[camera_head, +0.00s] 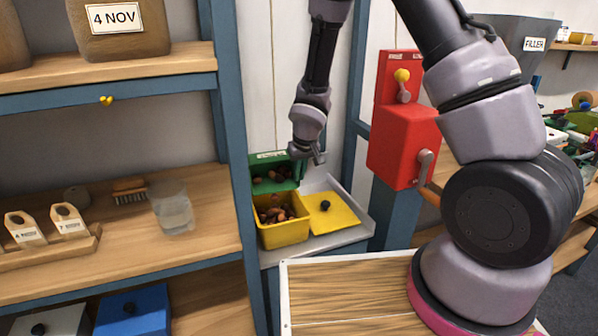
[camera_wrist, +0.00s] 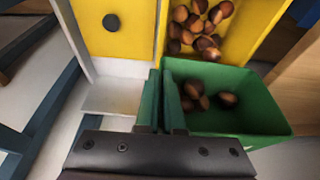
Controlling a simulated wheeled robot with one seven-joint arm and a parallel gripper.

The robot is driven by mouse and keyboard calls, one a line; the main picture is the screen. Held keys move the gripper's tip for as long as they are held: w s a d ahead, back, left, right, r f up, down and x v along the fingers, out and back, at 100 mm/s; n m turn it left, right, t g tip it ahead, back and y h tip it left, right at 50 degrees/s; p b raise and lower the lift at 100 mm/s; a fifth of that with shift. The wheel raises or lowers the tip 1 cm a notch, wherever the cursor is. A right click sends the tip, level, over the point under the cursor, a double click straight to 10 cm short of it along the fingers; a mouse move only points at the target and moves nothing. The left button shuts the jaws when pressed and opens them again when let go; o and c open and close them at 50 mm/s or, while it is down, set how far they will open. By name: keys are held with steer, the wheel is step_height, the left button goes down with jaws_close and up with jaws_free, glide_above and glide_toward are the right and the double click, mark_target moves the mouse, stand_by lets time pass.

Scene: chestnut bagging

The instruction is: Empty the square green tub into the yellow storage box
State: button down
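The square green tub (camera_head: 262,160) is tilted toward the yellow storage box (camera_head: 285,236), with its opening visible and several chestnuts still inside. My gripper (camera_head: 308,156) is at the tub's right side. In the wrist view the fingers (camera_wrist: 163,105) are closed on one wall of the green tub (camera_wrist: 265,108). Several chestnuts lie in the open yellow box (camera_wrist: 262,22), beyond the tub's edge. The tub hangs over or just behind the box; whether they touch is unclear.
The yellow lid (camera_head: 332,215) with a dark knob lies beside the box on a pale shelf (camera_head: 350,238). A blue upright (camera_head: 229,110) stands close on the left. A red crank machine (camera_head: 402,140) stands to the right.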

steer(key=shift+s+a, duration=0.1)
steer(key=shift+s, duration=0.05)
steer(key=shift+r+t, duration=0.15)
steer(key=shift+t, duration=0.15)
steer(key=shift+s, duration=0.15)
steer(key=shift+t, duration=0.5)
steer(key=shift+s, duration=0.2)
steer(key=shift+d+t+y, duration=0.2)
steer(key=shift+t+y, duration=0.1)
steer(key=shift+t, duration=0.4)
